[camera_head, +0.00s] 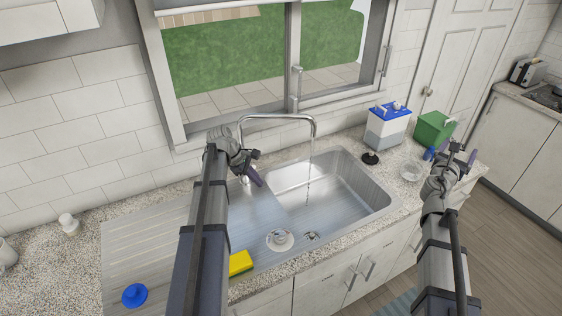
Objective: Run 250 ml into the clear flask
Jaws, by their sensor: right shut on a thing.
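The chrome tap (277,117) arches over the steel sink (345,190), and a thin stream of water (309,175) falls from its spout into the right basin. No vessel shows under the stream. My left gripper (257,166) is beside the tap's base at the back of the sink, its fingers apart. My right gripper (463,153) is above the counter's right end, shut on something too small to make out. A clear round vessel (410,171) stands on the counter right of the sink; I cannot tell whether it is the flask.
A blue-lidded container (387,126), a green box (434,128) and a black stopper-like piece (370,158) stand right of the sink. A yellow sponge (240,263) lies at the front edge. A blue piece (134,295) sits on the drainboard (150,245), otherwise mostly clear.

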